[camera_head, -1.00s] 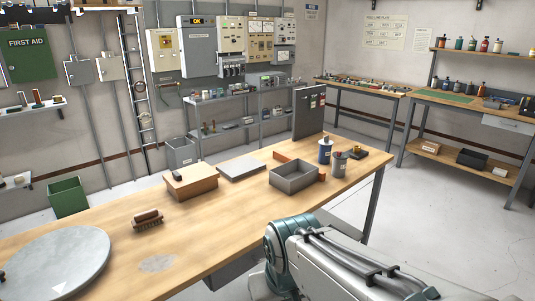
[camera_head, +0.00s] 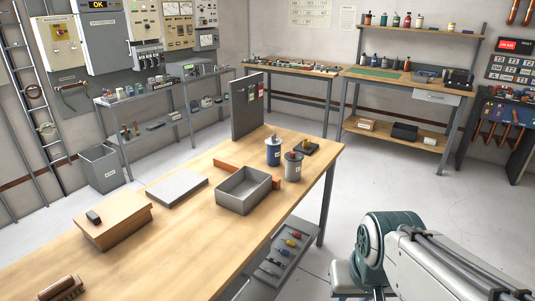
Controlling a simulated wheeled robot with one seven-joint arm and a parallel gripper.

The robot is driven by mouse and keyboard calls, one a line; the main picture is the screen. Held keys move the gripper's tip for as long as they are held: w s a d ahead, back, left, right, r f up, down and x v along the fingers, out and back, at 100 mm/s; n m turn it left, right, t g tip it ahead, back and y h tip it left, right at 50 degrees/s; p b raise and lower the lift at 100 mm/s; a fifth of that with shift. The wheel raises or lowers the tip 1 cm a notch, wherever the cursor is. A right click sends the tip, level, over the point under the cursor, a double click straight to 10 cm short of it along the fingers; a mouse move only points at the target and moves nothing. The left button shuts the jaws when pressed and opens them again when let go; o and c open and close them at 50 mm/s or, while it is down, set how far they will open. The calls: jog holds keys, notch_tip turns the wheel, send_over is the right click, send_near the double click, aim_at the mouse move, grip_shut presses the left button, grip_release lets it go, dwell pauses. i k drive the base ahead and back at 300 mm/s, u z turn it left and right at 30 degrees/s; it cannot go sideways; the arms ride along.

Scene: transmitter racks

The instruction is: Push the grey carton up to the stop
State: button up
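An open grey box (camera_head: 231,199), the likeliest match for the grey carton, stands on the wooden workbench (camera_head: 185,235). An orange-brown wooden strip (camera_head: 231,166), possibly the stop, runs behind it; its right part (camera_head: 268,170) shows beyond the box's far right corner. Whether box and strip touch is hidden. A flat light-grey slab (camera_head: 177,188) lies to the left of the box. My arm shows at the lower right, off the bench's right side; my gripper is out of view.
A blue can (camera_head: 273,152), a grey cup (camera_head: 293,167) and a dark block (camera_head: 306,149) stand right of the box. A dark upright panel (camera_head: 247,105) rises behind. A brown box (camera_head: 113,224) and a brush (camera_head: 57,289) lie left. Bench space in front is clear.

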aim_at(242, 192)
jog(key=u, duration=0.05)
jog(key=i, duration=1.15)
jog(key=u, duration=0.75)
